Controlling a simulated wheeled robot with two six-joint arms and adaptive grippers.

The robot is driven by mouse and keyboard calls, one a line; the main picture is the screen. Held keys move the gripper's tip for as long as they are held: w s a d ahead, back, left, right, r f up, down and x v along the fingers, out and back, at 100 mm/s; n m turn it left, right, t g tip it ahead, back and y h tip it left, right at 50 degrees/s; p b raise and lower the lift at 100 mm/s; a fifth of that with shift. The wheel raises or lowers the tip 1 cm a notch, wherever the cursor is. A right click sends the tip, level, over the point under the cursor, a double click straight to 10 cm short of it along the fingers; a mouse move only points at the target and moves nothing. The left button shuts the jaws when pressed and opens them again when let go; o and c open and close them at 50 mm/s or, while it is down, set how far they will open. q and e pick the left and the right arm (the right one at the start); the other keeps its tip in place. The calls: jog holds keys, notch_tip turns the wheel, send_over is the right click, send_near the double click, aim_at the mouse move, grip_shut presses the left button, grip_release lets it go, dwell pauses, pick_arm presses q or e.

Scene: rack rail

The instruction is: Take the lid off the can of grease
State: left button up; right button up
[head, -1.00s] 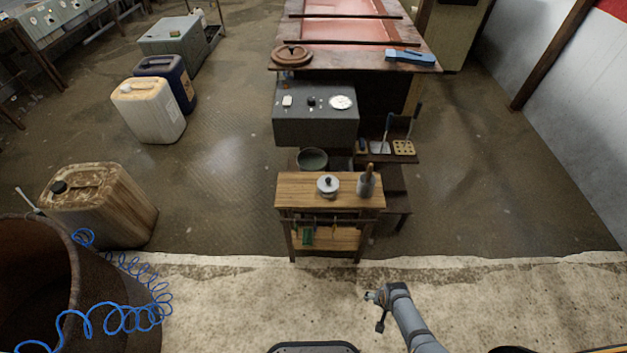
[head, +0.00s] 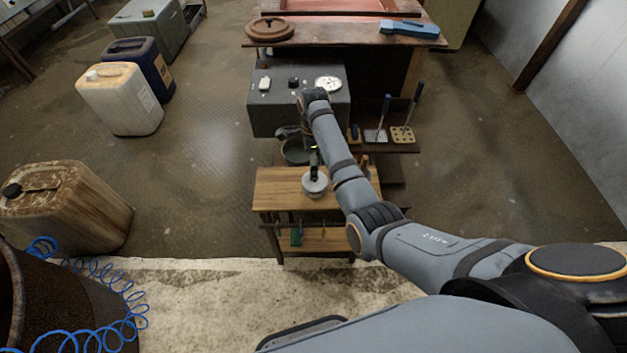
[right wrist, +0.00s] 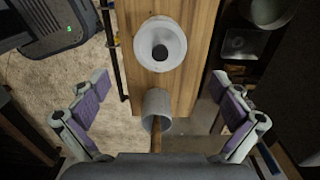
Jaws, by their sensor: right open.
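The grease can (head: 314,189) is a small pale grey pot on the wooden top of a small stand, with a dark knob above it in the head view. In the right wrist view the can (right wrist: 160,44) shows from above as a pale round lid with a dark knob, ahead of my fingers. My right gripper (right wrist: 160,88) is open, its purple-padded fingers wide apart with nothing between them touching. In the head view it is hard to make out at the end of my right arm. My left gripper is not in view.
A grey cup (right wrist: 158,104) with a wooden handle stands beside the can on the wooden top (head: 275,188). A dark bowl (head: 297,151) and a grey control box (head: 265,112) are behind. Jerrycans and a rusty drum with blue coiled hose are left.

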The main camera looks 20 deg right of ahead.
jog(key=f, duration=0.7)
jog(key=shift+d+f, duration=0.2)
jog(key=shift+f, duration=0.1)
jog(key=shift+c, duration=0.4)
jog(key=shift+s, duration=0.15)
jog(key=c, duration=1.7)
grip_shut()
